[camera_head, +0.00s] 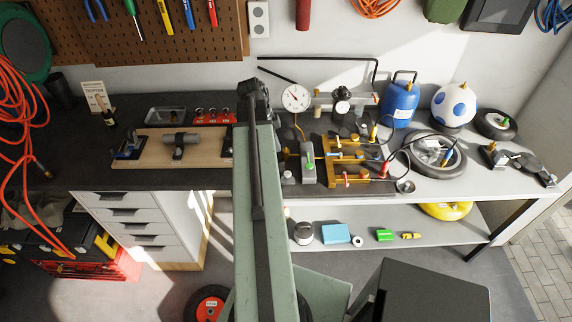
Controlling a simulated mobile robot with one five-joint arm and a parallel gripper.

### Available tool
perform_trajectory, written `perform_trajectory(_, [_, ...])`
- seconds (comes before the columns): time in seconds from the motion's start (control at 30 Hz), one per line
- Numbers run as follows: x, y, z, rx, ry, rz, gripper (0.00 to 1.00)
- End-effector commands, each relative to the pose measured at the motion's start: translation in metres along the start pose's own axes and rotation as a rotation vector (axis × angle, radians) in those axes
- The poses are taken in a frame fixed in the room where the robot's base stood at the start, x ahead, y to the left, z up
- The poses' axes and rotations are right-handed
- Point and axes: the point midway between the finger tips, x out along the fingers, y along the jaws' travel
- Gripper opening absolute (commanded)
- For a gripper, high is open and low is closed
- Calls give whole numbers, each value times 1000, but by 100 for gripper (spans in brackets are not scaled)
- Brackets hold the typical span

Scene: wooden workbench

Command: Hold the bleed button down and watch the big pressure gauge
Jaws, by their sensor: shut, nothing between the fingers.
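The big pressure gauge (296,97) has a round white dial and stands upright at the back of the bench, just right of my arm. Its dial faces me, but its reading is too small to make out. A hose runs down from below it. A grey block with a green top (309,162) stands in front of the gauge, left of a brass manifold (350,158). I cannot tell whether that green top is the bleed button. My green arm rises through the middle of the view to a dark joint at the back. My gripper's fingers do not show; the arm may hide them.
A smaller dark gauge (341,93), a blue tank (400,102), a white ball-shaped tank (453,105) and a wheel (434,152) stand on the right. A wooden board (200,150) with a clamped cylinder lies on the left bench. Orange hose (22,130) hangs at the far left.

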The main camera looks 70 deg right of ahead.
Motion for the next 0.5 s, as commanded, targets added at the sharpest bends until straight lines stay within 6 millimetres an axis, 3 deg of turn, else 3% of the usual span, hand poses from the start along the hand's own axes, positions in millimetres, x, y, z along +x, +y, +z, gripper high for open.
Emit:
perform_trajectory(0.1, [2, 0, -9, 37, 3, 4, 0])
perform_trajectory(0.5, [11, 0, -7, 32, 3, 4, 0])
